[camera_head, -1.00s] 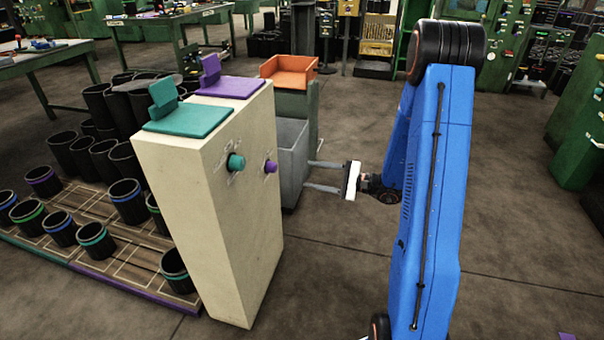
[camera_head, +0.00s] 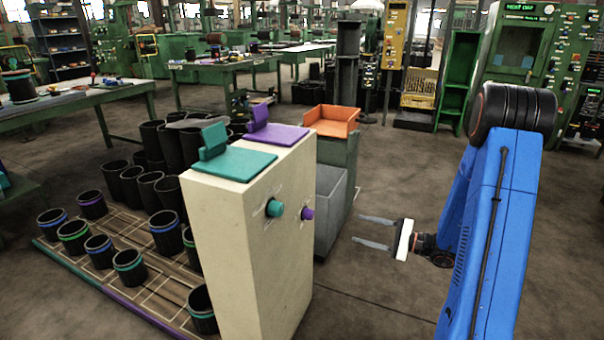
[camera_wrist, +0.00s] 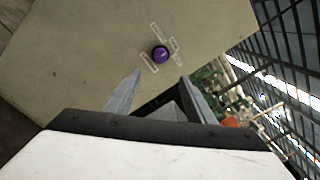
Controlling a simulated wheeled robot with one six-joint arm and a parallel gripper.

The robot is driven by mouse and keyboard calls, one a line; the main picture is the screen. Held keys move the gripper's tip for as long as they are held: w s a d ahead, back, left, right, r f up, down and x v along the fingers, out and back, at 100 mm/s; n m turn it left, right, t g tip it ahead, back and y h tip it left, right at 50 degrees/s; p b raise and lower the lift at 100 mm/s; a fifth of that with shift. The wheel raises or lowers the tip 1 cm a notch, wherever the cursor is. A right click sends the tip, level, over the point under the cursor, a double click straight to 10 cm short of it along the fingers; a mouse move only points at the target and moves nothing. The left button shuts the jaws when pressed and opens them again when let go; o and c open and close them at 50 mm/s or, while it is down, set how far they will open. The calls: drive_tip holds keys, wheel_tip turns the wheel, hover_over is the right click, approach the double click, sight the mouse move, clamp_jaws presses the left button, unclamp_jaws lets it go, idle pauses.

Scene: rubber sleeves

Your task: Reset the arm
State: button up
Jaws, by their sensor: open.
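My blue arm stands at the right in the head view. My gripper (camera_head: 376,232) is open and empty, with its two grey fingers pointing left, apart from the cream cabinet (camera_head: 262,235). The cabinet carries a teal knob (camera_head: 274,208) and a purple knob (camera_head: 307,214) on its side. In the wrist view, the gripper's fingers (camera_wrist: 158,95) are spread, with the purple knob (camera_wrist: 160,54) beyond them on the cabinet face. A teal plate (camera_head: 236,163) and a purple plate (camera_head: 272,136) lie on the cabinet's top.
Several black sleeves with coloured bands, such as a blue-banded one (camera_head: 165,232), stand on a wooden pallet (camera_head: 150,292) at left. A grey bin (camera_head: 331,205) and an orange tray (camera_head: 330,122) stand behind the cabinet. Open floor lies around my arm.

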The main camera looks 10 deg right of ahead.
drive_tip(key=s+a+r+n+g+h, duration=0.2)
drive_tip(key=s+a+r+n+g, duration=0.25)
drive_tip(key=s+a, duration=0.4)
drive_tip(key=s+a+r+n+g+h, duration=0.2)
drive_tip(key=s+a+r+n+g, duration=0.35)
drive_tip(key=s, duration=0.45)
drive_tip(key=s+d+r+n+t+h, duration=0.2)
drive_tip(key=s+d+n+h, duration=0.1)
drive_tip(key=s+h, duration=0.2)
drive_tip(key=s+d+r+n+t+h, duration=0.2)
drive_tip(key=s+h, duration=0.3)
drive_tip(key=s, duration=0.4)
drive_tip(key=shift+s+d+r+n+h, duration=0.3)
drive_tip(key=shift+d+r+n, duration=0.3)
drive_tip(key=shift+r, duration=0.1)
drive_tip(key=shift+c, duration=0.3)
